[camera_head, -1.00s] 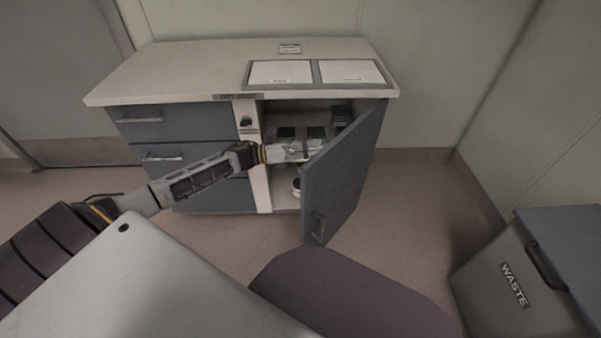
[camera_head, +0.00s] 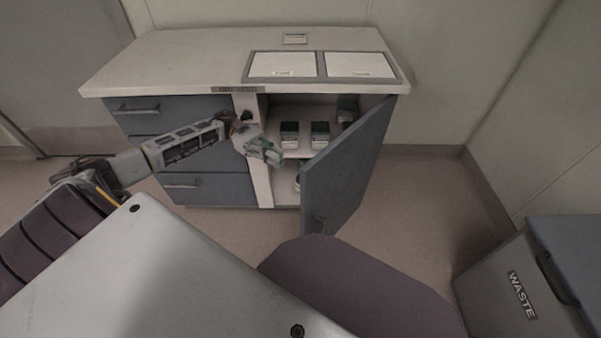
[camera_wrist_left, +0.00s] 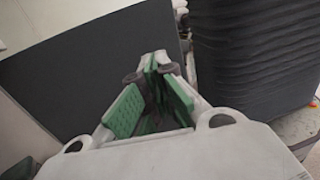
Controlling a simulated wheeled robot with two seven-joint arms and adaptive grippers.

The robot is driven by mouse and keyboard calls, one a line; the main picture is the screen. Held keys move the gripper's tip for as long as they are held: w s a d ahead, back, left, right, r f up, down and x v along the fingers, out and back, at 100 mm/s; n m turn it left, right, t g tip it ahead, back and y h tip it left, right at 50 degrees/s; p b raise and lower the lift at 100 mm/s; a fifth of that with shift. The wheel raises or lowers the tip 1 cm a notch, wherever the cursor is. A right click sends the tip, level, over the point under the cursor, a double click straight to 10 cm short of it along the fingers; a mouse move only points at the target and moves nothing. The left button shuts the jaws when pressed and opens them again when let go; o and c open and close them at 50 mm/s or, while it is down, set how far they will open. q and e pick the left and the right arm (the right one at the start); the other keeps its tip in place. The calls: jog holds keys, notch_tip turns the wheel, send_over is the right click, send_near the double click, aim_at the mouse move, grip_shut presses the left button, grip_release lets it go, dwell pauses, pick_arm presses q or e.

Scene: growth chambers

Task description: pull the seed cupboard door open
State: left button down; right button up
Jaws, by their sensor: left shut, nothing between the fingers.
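The seed cupboard door (camera_head: 345,165) is a grey-blue panel on the right of the bench unit. Inside the cupboard, several small green-topped boxes (camera_head: 320,136) sit on a shelf. My left gripper (camera_head: 274,156) is in front of the cupboard opening, left of the door and apart from it. Its green-padded fingers are shut and empty, as the left wrist view (camera_wrist_left: 152,75) also shows. My right gripper is not in view.
Grey drawers (camera_head: 205,187) with bar handles are left of the opening. The benchtop (camera_head: 180,62) carries two white panels at its right. A grey waste bin (camera_head: 510,285) stands at the lower right. Floor is clear between the door and the bin.

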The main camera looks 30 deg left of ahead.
pick_arm(q)
jog(key=shift+s+a+m+g, duration=0.25)
jog(key=shift+m+g, duration=0.05)
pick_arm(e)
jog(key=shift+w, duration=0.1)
pick_arm(q)
jog(key=shift+d, duration=0.1)
jog(key=s+d+b, duration=0.1)
jog(key=d, duration=0.8)
jog(key=shift+s+d, duration=0.35)
jog(key=shift+s, duration=0.05)
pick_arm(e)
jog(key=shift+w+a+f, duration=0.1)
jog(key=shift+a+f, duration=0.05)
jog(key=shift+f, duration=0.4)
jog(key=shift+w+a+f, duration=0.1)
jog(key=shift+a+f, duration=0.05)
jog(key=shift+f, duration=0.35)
pick_arm(q)
jog(key=shift+d, duration=0.2)
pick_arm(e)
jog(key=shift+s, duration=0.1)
